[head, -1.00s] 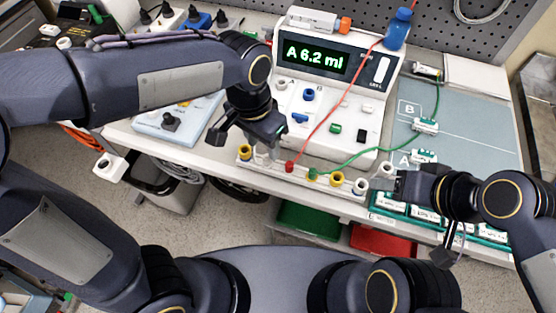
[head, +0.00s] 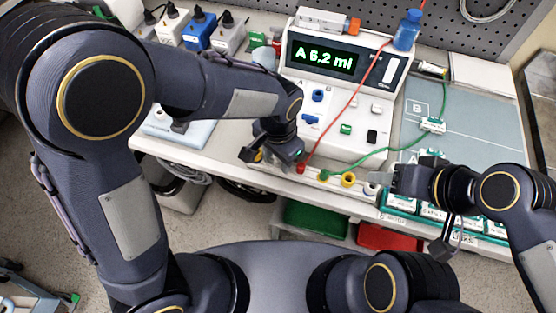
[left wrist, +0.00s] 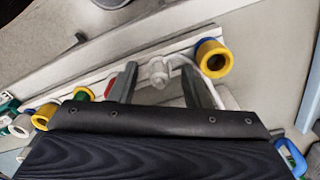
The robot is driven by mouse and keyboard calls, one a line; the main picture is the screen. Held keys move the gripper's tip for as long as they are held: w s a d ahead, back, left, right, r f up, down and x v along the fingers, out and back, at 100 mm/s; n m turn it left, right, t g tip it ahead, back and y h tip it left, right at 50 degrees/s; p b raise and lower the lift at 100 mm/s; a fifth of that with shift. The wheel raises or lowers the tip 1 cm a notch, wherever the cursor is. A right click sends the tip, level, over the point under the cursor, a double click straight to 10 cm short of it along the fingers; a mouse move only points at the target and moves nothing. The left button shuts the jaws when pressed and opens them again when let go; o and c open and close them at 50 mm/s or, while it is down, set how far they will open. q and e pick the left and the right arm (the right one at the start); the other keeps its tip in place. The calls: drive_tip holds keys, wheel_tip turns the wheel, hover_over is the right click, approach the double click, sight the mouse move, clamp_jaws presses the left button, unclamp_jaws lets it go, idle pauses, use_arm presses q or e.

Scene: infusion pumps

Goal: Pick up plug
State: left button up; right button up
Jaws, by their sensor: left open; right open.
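My left gripper (head: 272,158) is open above the white strip at the table's front edge; its arm hides part of the strip. In the left wrist view my left fingers (left wrist: 157,78) straddle a pale grey peg-like piece (left wrist: 157,70), with no clear contact. I cannot tell whether it is a plug. A yellow ring-shaped plug (left wrist: 212,57) is just right of the fingers. A red plug (head: 301,169), a green plug (head: 324,174), a yellow plug (head: 347,180) and a white plug (head: 371,188) stand along the strip. My right gripper (head: 388,181) is open near the white plug.
The pump (head: 340,85) reads "A 6.2 ml" behind the strip. A grey-blue mat (head: 465,115) lies at right. Green (head: 313,217) and red (head: 385,237) bins sit below the table edge.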

use_arm(q)
clamp_jaws()
drive_tip(key=shift+r, duration=0.15)
